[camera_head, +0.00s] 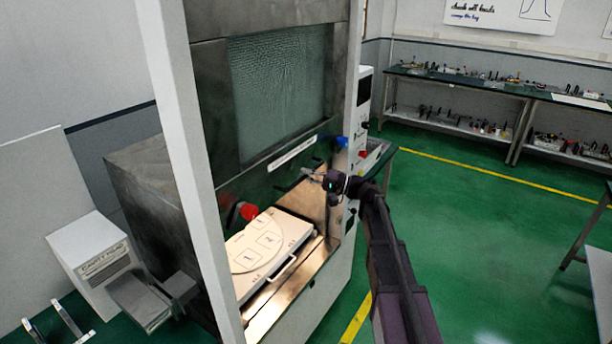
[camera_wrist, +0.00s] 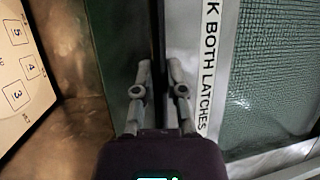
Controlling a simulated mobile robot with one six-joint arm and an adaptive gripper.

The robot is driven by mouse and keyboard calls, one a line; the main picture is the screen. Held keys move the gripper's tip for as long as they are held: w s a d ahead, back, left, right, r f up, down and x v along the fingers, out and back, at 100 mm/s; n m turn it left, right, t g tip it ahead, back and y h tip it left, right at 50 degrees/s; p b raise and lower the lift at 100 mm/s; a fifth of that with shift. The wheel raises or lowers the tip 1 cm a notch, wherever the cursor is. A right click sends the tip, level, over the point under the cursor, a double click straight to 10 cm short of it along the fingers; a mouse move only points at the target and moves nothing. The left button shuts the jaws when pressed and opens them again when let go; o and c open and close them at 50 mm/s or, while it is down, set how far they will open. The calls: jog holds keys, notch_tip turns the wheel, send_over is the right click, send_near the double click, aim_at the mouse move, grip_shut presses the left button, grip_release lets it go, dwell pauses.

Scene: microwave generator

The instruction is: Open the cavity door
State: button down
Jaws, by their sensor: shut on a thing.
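The cavity door (camera_head: 277,85) is the metal-framed panel with a meshed window on the tall machine in the head view. A white label strip runs along its lower edge. In the wrist view the door (camera_wrist: 262,75) fills the right side, and its label reads "BOTH LATCHES". My gripper (camera_head: 308,173) is at the machine front, just below the label. In the wrist view my gripper (camera_wrist: 158,70) has its fingers close together on a narrow dark bar, probably the door's handle. The fingers hide much of the grip.
A white numbered panel (camera_head: 262,248) with a handle lies on the lit ledge below the door. A red knob (camera_head: 248,211) and a blue part (camera_head: 342,141) flank the opening. A pale upright post (camera_head: 190,160) stands at the left.

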jog(key=shift+r+p, duration=0.4)
jog(key=shift+r, duration=0.35)
jog(key=c, duration=0.7)
grip_release()
jog(key=shift+f, duration=0.25)
notch_tip(320, 180, down, 31)
jog(key=b, duration=3.1)
jog(key=shift+r, duration=0.1)
